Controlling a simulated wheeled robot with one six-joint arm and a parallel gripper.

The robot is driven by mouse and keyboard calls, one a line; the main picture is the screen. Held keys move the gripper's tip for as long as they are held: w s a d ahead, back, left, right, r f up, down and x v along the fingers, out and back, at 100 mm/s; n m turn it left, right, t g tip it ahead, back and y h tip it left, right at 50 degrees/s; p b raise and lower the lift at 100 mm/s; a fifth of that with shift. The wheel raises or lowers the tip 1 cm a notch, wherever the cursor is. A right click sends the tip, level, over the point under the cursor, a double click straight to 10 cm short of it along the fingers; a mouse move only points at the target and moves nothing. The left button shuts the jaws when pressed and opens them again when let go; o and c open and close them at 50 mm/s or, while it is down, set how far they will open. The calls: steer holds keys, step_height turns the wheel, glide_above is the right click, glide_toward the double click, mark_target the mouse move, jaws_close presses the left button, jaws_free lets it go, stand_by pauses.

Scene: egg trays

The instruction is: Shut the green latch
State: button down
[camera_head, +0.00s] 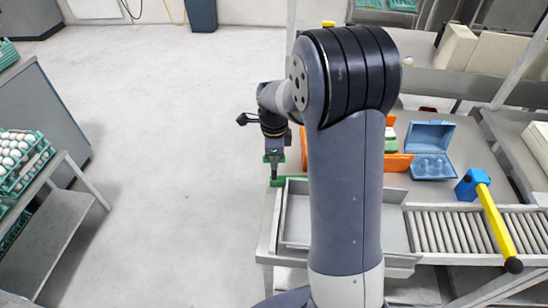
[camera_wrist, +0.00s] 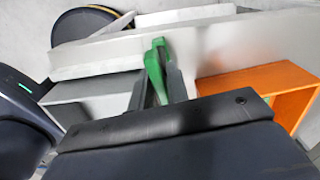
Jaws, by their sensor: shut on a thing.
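The green latch (camera_head: 279,181) shows in the head view at the left edge of the work table, just below my gripper (camera_head: 274,160). In the wrist view the green latch (camera_wrist: 154,72) stands up between the dark fingers of my gripper (camera_wrist: 163,80). The fingers are shut on it. Its lower end and its mount are hidden behind the fingers and the gripper body. In the head view my arm covers the middle of the table.
A grey metal tray (camera_head: 296,235) lies on the table near the latch. An orange box (camera_wrist: 262,88) is right of the fingers. A blue egg box (camera_head: 431,136) stands open beyond my arm, near a roller conveyor (camera_head: 440,232). The floor (camera_head: 180,150) at left is clear.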

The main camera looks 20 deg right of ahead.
steer(key=shift+m, duration=1)
steer(key=c, duration=1.4)
jaws_free()
steer(key=shift+o, duration=0.2)
steer(key=shift+r, duration=0.1)
step_height(320, 180, up, 11)
steer(key=shift+f, duration=0.15)
step_height(320, 180, down, 11)
steer(key=shift+r, duration=0.1)
